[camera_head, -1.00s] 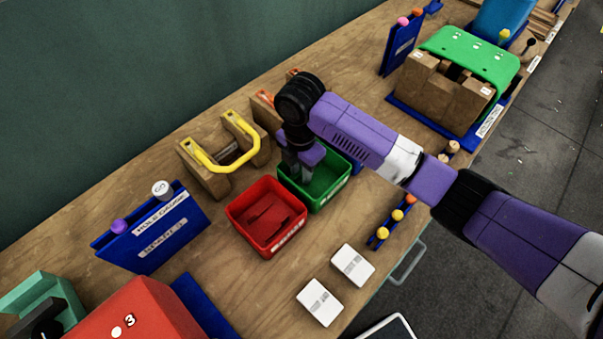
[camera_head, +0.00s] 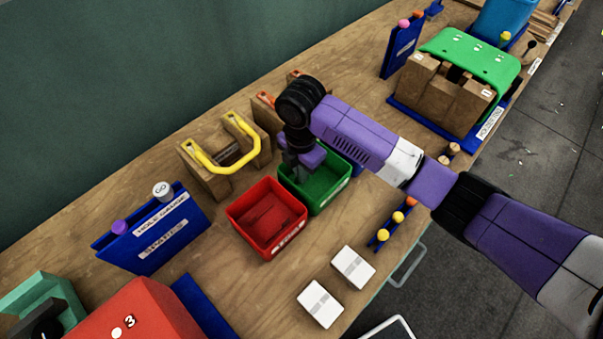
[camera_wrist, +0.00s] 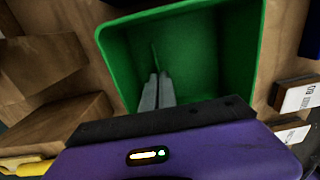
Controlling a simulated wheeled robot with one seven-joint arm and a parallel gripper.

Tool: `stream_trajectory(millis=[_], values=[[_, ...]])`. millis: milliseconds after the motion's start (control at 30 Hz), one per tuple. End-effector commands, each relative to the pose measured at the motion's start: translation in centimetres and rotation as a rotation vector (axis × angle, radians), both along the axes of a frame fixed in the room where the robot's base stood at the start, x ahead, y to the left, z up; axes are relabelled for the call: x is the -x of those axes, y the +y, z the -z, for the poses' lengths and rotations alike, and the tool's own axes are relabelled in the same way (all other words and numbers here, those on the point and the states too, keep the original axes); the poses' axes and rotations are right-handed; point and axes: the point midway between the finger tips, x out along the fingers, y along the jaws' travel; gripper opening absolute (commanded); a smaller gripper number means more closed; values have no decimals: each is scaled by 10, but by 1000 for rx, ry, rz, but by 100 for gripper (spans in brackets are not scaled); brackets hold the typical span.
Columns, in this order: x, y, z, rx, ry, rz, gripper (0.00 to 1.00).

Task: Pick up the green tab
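My gripper (camera_wrist: 158,75) points down into the green bin (camera_wrist: 250,50). In the wrist view its two grey fingers lie close together, with a thin dark line between them. A thin green upright sliver (camera_wrist: 154,56), which looks like the green tab, shows at the fingertips against the bin's green inside. I cannot tell whether the fingers touch it or grip it. In the head view my gripper (camera_head: 290,167) is over the left part of the green bin (camera_head: 333,190), and the tab cannot be made out there.
A red bin (camera_head: 240,222) stands just left of the green bin. A wooden stand with a yellow handle (camera_head: 225,167) is behind them. Two white cards (camera_head: 352,267) lie in front. Wooden blocks (camera_wrist: 55,125) lie close beside the green bin in the wrist view.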

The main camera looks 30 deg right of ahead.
Motion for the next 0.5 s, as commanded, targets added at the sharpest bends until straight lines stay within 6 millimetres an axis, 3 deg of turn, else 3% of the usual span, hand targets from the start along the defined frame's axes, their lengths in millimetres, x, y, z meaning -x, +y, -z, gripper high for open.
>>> stream_trajectory(millis=[267, 467, 500], values=[[-1, 0, -32, 1, -4, -3, 0], [-2, 0, -83, 1, -8, -3, 0], [-2, -1, -99, 4, -8, -4, 0]])
